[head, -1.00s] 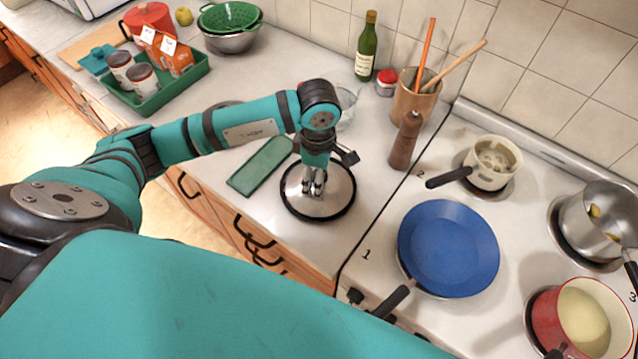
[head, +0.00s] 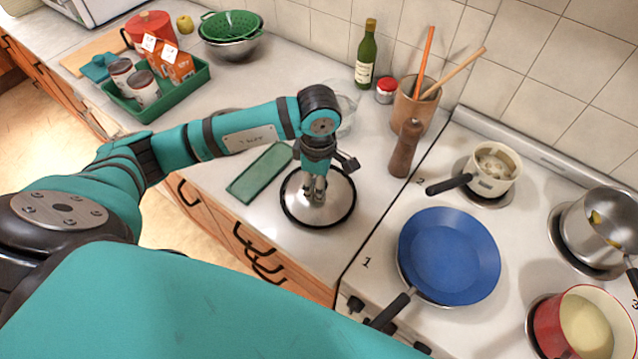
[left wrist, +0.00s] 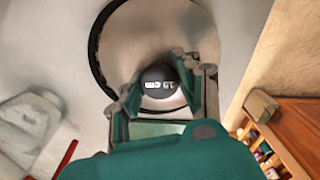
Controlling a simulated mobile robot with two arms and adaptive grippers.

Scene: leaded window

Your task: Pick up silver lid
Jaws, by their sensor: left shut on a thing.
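The silver lid (head: 335,211) is a round metal disc with a black rim. It lies on the white counter, to the left of the stove, or very close above it; I cannot tell which. My left gripper (head: 316,196) points down over its middle and is shut on its knob. In the left wrist view the lid (left wrist: 130,40) fills the upper middle, and its dark round knob (left wrist: 160,80) sits between the fingers of my left gripper (left wrist: 158,92). The fingers hide part of the lid's centre. My right gripper is not in view.
A green board (head: 262,173) lies just left of the lid. A blue pan (head: 449,256) is on the stove at the right. A pepper mill (head: 405,148), a utensil pot (head: 414,107) and a green bottle (head: 366,62) stand behind. A green tray (head: 185,92) is farther left.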

